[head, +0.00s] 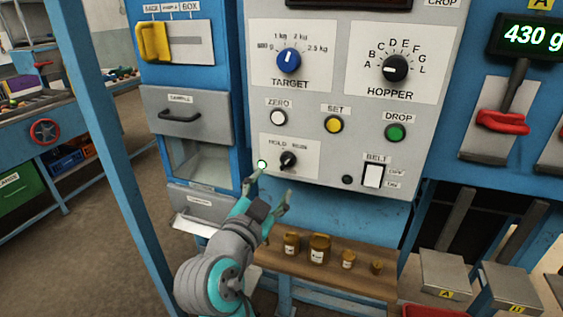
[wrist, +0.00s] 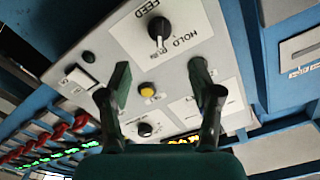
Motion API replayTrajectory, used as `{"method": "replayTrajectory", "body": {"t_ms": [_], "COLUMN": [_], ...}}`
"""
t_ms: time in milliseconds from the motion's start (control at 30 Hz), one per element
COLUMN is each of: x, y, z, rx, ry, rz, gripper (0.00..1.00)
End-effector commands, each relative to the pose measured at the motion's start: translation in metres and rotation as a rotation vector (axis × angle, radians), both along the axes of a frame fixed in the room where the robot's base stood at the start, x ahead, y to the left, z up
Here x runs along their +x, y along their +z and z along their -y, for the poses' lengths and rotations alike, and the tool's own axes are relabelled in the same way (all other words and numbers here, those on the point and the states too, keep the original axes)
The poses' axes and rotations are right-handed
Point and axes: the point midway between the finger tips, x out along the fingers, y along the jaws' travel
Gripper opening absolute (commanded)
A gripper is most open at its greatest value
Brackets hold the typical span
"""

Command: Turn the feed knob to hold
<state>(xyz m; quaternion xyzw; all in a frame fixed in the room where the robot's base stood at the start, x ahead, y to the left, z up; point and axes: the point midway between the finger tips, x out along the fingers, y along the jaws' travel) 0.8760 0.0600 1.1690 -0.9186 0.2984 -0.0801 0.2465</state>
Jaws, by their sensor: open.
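The feed knob (head: 288,158) is a small black knob on a white plate low on the grey control panel, with HOLD and RUN printed above it. In the wrist view the feed knob (wrist: 158,30) shows beyond my fingertips, with the FEED and HOLD lettering beside it.
White (head: 278,118), yellow (head: 333,125) and green (head: 395,132) buttons sit above. A wooden shelf with several brown jars (head: 319,249) is below.

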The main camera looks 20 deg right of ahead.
Motion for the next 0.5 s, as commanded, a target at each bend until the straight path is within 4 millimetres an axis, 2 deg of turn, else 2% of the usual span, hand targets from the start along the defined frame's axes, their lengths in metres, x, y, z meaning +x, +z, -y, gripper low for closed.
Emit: {"method": "replayTrajectory", "body": {"t_ms": [167,500], "x": [0.014,0.062], "y": [0.000,0.000], "z": [0.011,0.047], "rx": [0.001,-0.001], "ry": [-0.004,-0.004], "rz": [-0.001,-0.001], "gripper": [0.64,0.64]}}
